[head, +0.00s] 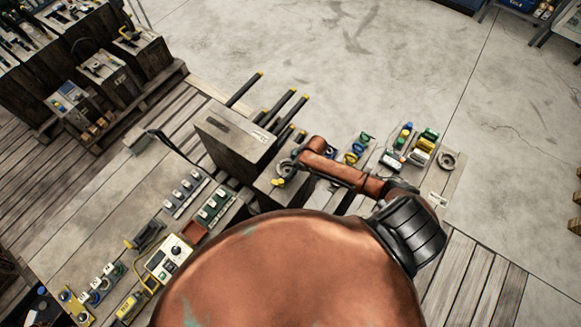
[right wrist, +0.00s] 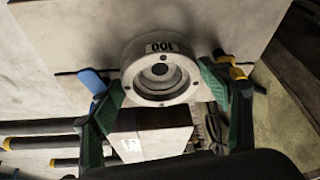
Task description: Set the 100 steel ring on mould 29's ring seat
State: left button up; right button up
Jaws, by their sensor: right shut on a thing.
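The steel ring (right wrist: 143,88) is a thick grey ring with a dark "100" mark, shown upside down in the right wrist view. My right gripper (right wrist: 163,92) has its green fingers on either side of it and is shut on it. In the head view the ring (head: 286,169) and right gripper (head: 284,172) are over a grey block (head: 263,189) near the middle. I cannot read a number 29 on any block, and the ring seat is not clearly visible, so I cannot tell whether the ring touches it. My left gripper is not in view.
A larger grey block (head: 234,138) with black, yellow-tipped rods stands close left. Another grey ring (head: 447,160) and coloured small parts (head: 421,146) lie on the right. Control boxes (head: 168,256) and switch strips lie front left.

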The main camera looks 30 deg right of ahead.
jog(key=shift+r+p, duration=0.2)
jog(key=shift+p, duration=0.2)
dwell(0.4)
jog(key=shift+f, duration=0.7)
dwell(1.7)
jog(key=o, duration=1.9)
jog(key=shift+s+f, duration=0.1)
jog(key=shift+s, duration=0.05)
jog(key=v, duration=1.2)
